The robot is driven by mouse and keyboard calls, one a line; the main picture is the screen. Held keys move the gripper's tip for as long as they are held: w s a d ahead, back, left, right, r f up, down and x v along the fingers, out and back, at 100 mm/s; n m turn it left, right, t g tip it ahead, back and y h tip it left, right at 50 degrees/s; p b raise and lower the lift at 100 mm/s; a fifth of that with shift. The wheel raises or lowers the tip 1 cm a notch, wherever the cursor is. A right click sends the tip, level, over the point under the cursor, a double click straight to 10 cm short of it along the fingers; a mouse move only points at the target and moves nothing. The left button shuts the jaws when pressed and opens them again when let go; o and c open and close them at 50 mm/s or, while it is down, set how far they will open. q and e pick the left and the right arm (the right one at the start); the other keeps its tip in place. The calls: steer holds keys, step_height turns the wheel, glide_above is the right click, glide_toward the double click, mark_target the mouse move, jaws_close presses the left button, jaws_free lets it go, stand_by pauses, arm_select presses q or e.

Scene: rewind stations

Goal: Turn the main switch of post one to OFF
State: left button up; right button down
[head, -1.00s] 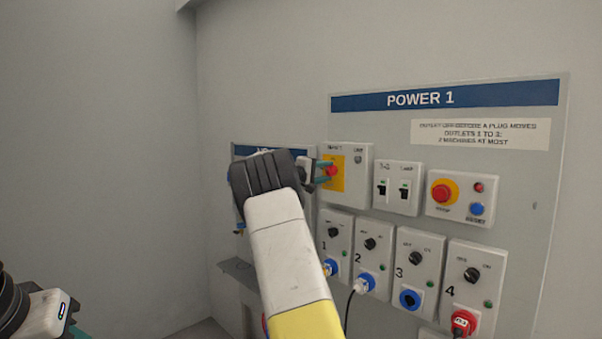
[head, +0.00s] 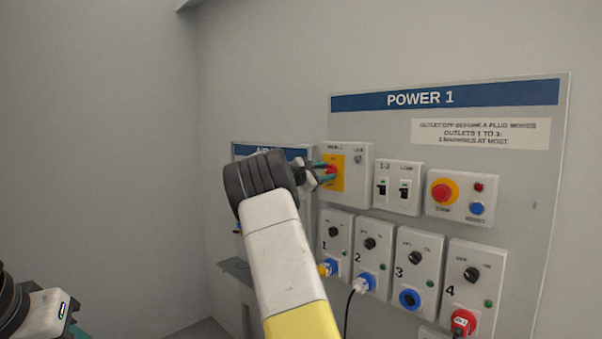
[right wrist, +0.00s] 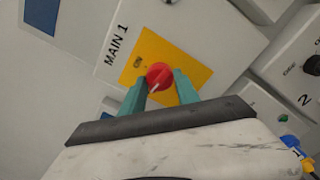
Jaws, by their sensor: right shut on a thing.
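The main switch is a red round knob (head: 330,170) on a yellow plate (right wrist: 188,55) of the white box marked MAIN 1. My right gripper (head: 327,172) is at the knob, its teal fingers shut on the knob's two sides. In the right wrist view the knob (right wrist: 159,75) sits between the fingertips, and its white mark points to the lower left. The ON label lies up and left of the knob there; an OFF label cannot be made out. Part of my left gripper (head: 72,330) shows at the lower left edge, its fingers mostly cut off.
The POWER 1 board (head: 540,200) also holds two black breaker switches (head: 393,188), a red stop button (head: 445,191) and several outlet boxes with small knobs. A black cable (head: 349,305) hangs below outlet 2. An AIR panel (head: 243,152) stands partly behind my right gripper.

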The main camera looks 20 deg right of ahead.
steer(key=shift+n, duration=0.7)
steer(key=c, duration=0.9)
jaws_free()
steer(key=v, duration=0.7)
steer(key=shift+s+a, duration=0.15)
steer(key=shift+a, duration=0.2)
